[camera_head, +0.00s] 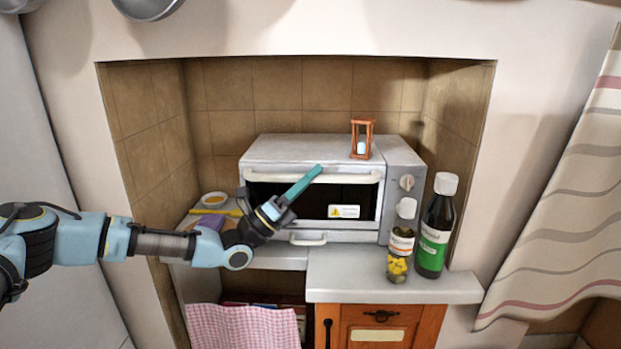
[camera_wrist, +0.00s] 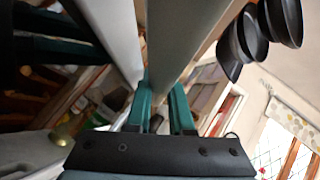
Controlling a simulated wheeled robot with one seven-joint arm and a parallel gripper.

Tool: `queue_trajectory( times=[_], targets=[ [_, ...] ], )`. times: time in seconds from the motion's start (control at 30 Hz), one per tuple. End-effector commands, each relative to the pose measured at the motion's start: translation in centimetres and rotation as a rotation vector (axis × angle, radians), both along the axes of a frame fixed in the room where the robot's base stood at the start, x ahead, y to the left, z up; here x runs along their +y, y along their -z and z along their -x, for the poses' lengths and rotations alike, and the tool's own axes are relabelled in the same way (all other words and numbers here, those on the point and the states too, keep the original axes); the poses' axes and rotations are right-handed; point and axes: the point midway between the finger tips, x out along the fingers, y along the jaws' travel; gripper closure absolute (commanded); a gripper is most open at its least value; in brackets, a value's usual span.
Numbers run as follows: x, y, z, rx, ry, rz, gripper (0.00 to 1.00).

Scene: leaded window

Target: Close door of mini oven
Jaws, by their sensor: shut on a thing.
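The mini oven (camera_head: 400,165) is a silver-grey box standing in a tiled alcove. Its door (camera_head: 360,192) has a dark window with a warning sticker and a pale handle bar (camera_head: 350,178) along the top. The door looks upright or nearly so; I cannot tell whether any gap is left. My gripper (camera_head: 317,169) reaches up from the lower left, its teal fingers at the handle bar. In the wrist view, my gripper's fingers (camera_wrist: 161,95) stand on either side of a pale grey bar and are shut on it; it appears to be the handle.
An hourglass (camera_head: 361,139) stands on the oven. A dark bottle (camera_head: 436,228) and a jar (camera_head: 400,256) stand at the right of the counter (camera_head: 340,285). A small bowl (camera_head: 214,199) is at the left. A checked cloth (camera_head: 243,326) hangs below. Alcove walls close in both sides.

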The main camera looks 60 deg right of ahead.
Motion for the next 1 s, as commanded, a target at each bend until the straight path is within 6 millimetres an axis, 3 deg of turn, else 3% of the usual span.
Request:
queue_trajectory(
  times=[0.37,0.4,0.63,0.87,1.0],
  targets=[
    [-0.09,0.56,-0.13,0.0,-0.003,-0.013,1.0],
    [-0.09,0.58,-0.13,0.0,-0.003,-0.013,0.76],
    [-0.08,0.35,-0.1,0.0,-0.003,-0.008,0.5],
    [-0.05,0.25,-0.17,0.001,-0.004,-0.006,0.5],
    [0.73,1.19,-0.74,0.001,-0.004,-0.006,0.5]
  ],
)
